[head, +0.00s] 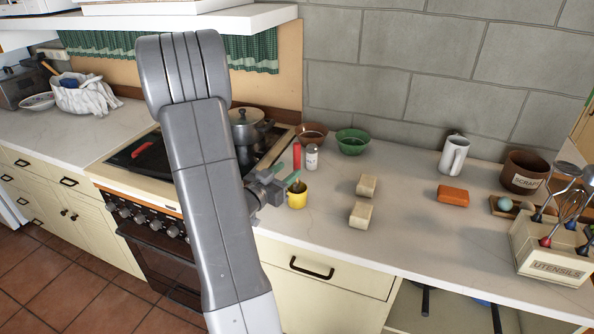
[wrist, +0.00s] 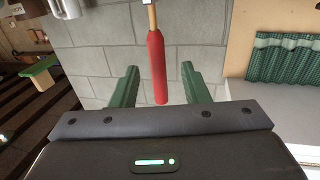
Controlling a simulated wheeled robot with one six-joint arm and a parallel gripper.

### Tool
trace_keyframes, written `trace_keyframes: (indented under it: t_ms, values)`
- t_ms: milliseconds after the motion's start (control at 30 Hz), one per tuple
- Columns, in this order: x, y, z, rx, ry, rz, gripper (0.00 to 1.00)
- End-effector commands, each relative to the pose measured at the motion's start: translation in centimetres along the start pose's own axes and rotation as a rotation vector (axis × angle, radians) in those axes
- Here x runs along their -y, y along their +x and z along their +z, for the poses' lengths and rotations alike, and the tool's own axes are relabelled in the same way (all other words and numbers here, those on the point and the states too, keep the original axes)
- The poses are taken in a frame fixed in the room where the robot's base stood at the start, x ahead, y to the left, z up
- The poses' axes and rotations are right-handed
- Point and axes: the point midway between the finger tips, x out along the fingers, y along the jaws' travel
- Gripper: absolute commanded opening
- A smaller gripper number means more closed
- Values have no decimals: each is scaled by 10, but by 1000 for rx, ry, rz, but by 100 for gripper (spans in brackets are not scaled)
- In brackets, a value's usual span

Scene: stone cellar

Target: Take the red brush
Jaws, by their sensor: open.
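The red brush (head: 297,157) stands upright, its red handle up. Its lower part goes down toward a yellow mug (head: 297,200) on the counter, and a brown bit shows at the mug's mouth. In the wrist view the brush's red handle (wrist: 156,68) appears between the two green fingers, with a gap on each side, and its tan shaft runs off the top edge. My gripper (head: 284,176) is open beside the brush, just above the mug; it also shows in the wrist view (wrist: 159,86). I cannot tell whether the handle is fully between the fingertips in depth.
A white shaker (head: 312,157) stands close right of the brush. Brown and green bowls (head: 352,141) are behind. Two beige blocks (head: 361,215), an orange block (head: 453,197) and a white mug (head: 453,155) stand further right. The stove with a pot (head: 246,127) is left.

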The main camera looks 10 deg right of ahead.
Motion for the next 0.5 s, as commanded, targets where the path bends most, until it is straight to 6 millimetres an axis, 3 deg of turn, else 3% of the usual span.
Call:
trace_keyframes:
  t_ms: [333,500]
  values:
    - [-5,42,2,0,0,4,42]
    - [-4,53,4,1,0,1,42]
